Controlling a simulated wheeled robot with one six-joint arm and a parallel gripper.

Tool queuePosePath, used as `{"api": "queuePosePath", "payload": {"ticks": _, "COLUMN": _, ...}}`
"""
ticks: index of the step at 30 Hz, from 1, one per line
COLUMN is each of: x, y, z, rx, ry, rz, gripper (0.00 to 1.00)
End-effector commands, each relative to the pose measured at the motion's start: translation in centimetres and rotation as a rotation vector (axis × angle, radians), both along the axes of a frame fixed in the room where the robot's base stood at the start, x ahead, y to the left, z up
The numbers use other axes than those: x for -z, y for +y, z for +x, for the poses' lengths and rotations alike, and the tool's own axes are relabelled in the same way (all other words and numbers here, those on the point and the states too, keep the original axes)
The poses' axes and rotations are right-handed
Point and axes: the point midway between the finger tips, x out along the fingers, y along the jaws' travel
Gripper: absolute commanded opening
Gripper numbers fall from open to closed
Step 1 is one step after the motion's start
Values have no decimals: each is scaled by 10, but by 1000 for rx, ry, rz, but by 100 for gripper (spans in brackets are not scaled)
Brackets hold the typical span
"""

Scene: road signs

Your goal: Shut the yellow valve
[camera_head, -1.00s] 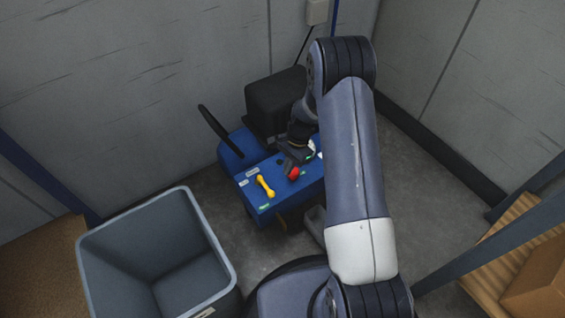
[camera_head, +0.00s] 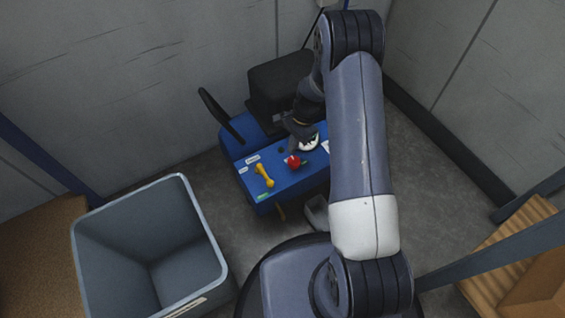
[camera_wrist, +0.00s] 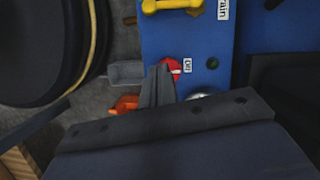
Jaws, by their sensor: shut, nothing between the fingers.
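The yellow valve (camera_head: 264,176) is a bar-shaped handle on the top panel of a blue machine (camera_head: 283,185), near its left front. It also shows at the top edge of the wrist view (camera_wrist: 172,5), partly cut off. A red knob (camera_head: 293,161) sits to its right on the same panel and shows in the wrist view (camera_wrist: 172,66) just beyond my fingertips. My gripper (camera_head: 303,140) is over the panel, behind the red knob and apart from the yellow valve. In the wrist view its fingers (camera_wrist: 160,72) are together and empty. Whether they touch the red knob I cannot tell.
A grey open bin (camera_head: 150,250) stands at the left front. A black box (camera_head: 280,85) and a dark lever (camera_head: 218,112) rise from the machine's back. Walls close off the back. Cardboard (camera_head: 530,270) lies at the right. An orange part (camera_wrist: 124,104) shows left of my fingers.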

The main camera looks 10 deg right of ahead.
Motion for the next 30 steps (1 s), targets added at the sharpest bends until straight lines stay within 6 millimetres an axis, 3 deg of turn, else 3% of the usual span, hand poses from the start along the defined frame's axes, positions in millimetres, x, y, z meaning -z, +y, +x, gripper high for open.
{"api": "queuePosePath", "payload": {"ticks": 15, "x": 99, "y": 24, "z": -17, "rx": -1, "ry": 3, "rz": -1, "gripper": 0}}
{"api": "queuePosePath", "payload": {"ticks": 21, "x": 99, "y": 49, "z": -33, "rx": -3, "ry": 0, "rz": 0, "gripper": 0}}
{"api": "queuePosePath", "payload": {"ticks": 30, "x": 99, "y": 56, "z": -38, "rx": 0, "ry": 0, "rz": 0, "gripper": 0}}
